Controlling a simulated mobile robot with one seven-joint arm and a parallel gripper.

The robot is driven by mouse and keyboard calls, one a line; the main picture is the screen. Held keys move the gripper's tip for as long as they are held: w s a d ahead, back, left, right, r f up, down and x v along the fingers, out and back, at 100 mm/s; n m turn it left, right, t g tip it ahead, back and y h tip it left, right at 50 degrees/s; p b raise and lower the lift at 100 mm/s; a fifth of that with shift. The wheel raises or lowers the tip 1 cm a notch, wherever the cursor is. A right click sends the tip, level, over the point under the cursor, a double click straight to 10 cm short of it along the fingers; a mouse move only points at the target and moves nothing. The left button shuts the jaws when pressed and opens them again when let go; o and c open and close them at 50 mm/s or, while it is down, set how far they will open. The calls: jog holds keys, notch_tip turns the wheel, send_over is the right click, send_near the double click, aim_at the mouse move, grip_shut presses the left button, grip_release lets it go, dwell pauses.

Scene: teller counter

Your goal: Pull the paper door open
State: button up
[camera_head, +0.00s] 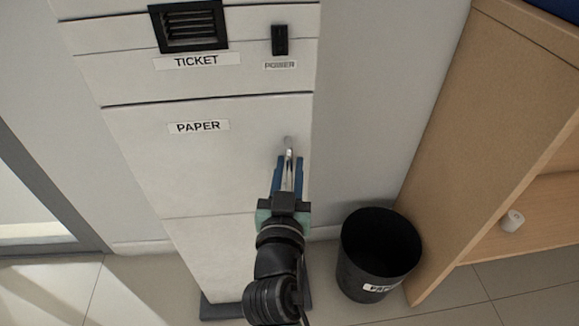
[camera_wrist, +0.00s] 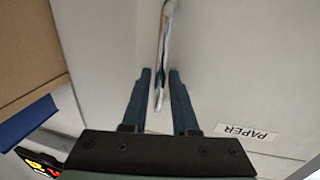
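The paper door (camera_head: 180,170) is the white panel labelled PAPER on the front of a tall white machine, and it looks closed. Its handle (camera_head: 289,150) is a thin upright metal bar near the door's right edge. My gripper (camera_head: 289,162) is at the handle, with blue fingers on both sides of it. In the wrist view the handle (camera_wrist: 164,50) runs down between the two fingers (camera_wrist: 160,75), with a gap on each side. The gripper is open and does not hold the bar. The PAPER label also shows upside down in the wrist view (camera_wrist: 246,134).
Above the door are a ticket slot (camera_head: 190,27) and a power switch (camera_head: 280,40). A black bin (camera_head: 378,255) stands on the floor right of the machine. A wooden desk (camera_head: 490,100) is farther right. The floor at the front left is clear.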

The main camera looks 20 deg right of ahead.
grip_shut()
dwell(1.5)
